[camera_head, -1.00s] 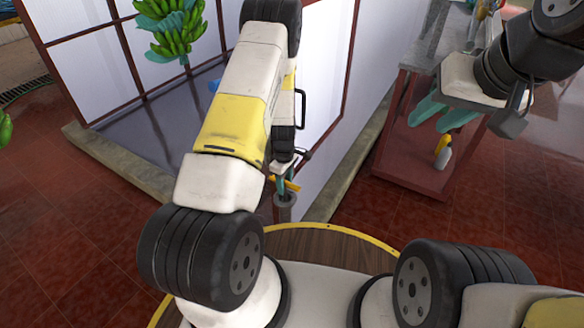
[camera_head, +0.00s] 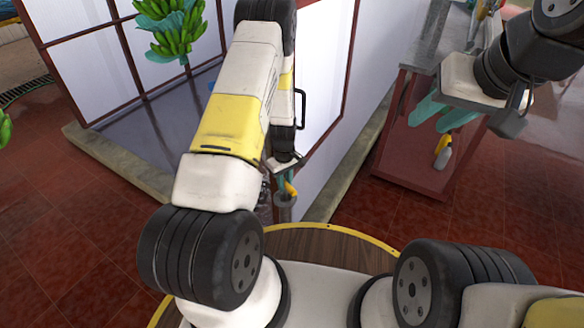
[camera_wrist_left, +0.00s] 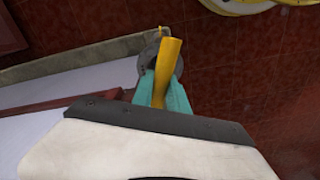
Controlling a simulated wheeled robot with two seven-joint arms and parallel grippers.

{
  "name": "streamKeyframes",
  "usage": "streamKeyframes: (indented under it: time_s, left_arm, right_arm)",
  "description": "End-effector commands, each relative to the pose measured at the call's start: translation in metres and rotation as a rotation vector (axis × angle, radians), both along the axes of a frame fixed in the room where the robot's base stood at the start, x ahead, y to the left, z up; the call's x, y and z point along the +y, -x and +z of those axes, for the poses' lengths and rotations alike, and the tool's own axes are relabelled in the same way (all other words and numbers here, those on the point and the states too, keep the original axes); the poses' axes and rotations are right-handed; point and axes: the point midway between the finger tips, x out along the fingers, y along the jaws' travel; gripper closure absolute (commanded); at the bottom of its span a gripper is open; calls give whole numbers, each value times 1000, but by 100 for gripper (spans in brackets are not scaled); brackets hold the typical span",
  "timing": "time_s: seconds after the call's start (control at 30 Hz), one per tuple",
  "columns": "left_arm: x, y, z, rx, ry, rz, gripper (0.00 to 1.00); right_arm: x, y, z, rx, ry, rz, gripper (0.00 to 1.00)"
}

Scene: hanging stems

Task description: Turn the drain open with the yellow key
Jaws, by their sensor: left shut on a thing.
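The yellow key (camera_head: 291,188) sits at the top of a grey drain fitting (camera_head: 285,200), just beyond the round wooden top of my base. My left gripper (camera_head: 283,178) points down at it, with its teal fingers partly hidden by the wrist. In the left wrist view the yellow key (camera_wrist_left: 168,68) lies between the teal fingers (camera_wrist_left: 163,92), which are shut on it. The grey round fitting (camera_wrist_left: 152,56) shows behind it, partly covered. My right gripper (camera_head: 443,114) is away to the right, its teal fingers apart and empty.
A white-panelled enclosure with a low concrete curb (camera_head: 120,160) stands ahead. A red bench (camera_head: 405,150) is at the right, with a yellow-and-grey item (camera_head: 443,152) by it. Green bananas (camera_head: 172,25) hang at upper left. Red tiled floor is open at left.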

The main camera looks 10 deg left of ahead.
Motion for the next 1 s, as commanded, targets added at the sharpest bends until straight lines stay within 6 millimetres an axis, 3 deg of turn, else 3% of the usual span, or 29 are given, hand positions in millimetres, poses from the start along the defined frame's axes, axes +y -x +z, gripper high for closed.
streamKeyframes:
  time_s: [0.27,0.57,0.9,1.0]
  left_arm:
    - [0,0,0,-1,-1,-11,100]
    - [0,0,0,-1,1,-401,100]
    - [0,0,0,-1,-1,-417,100]
    - [0,0,0,-1,-1,-493,100]
  right_arm:
    - [0,0,0,0,0,0,64]
    - [0,0,0,0,0,0,64]
    - [0,0,0,0,0,0,64]
    - [0,0,0,0,0,0,64]
